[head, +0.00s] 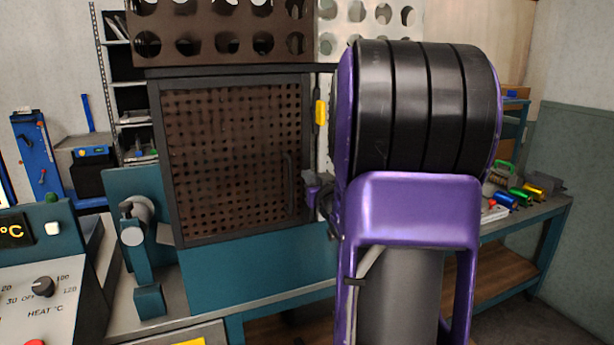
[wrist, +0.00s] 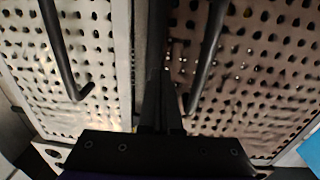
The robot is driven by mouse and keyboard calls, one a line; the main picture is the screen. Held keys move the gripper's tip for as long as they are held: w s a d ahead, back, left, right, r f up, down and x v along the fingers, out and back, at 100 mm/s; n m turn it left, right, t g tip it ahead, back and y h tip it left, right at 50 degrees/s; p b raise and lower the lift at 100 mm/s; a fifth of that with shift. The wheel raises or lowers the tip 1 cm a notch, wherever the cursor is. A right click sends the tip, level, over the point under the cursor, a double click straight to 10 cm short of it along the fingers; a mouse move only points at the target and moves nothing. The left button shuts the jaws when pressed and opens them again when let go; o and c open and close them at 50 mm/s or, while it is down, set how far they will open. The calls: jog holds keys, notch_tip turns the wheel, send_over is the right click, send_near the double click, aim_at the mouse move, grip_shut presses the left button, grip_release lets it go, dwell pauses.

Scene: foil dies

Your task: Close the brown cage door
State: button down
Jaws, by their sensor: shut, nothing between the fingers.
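The brown cage door (head: 235,150) is a dark-framed, perforated brown panel left of centre in the head view, with a dark upright bar handle (head: 290,185) near its right edge. In the wrist view the brown door (wrist: 260,75) fills the right side, with its handle (wrist: 207,60) reaching down near the middle. My gripper (wrist: 162,75) is shut and empty, its dark fingers just left of that handle, by the door's edge. I cannot tell whether they touch the door. In the head view my arm hides most of the gripper. Whether a small gap remains at the door's edge is unclear.
A white perforated door (wrist: 95,60) with its own dark handle (wrist: 62,50) is left in the wrist view. A yellow part (head: 321,112) sits beside the brown door. A control panel (head: 45,280) stands front left, and a bench (head: 545,210) with coloured cylinders stands right.

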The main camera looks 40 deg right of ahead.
jog(key=shift+w+d+r+n+y+p, duration=0.1)
jog(key=shift+w+d+n+y+p, duration=0.2)
jog(key=shift+w, duration=0.3)
jog(key=shift+w+d+r+n+y+p, duration=0.1)
jog(key=shift+w+d+n+y+p, duration=0.1)
jog(key=shift+w+y, duration=0.3)
jog(key=shift+w+a+t, duration=0.15)
jog(key=shift+t, duration=0.15)
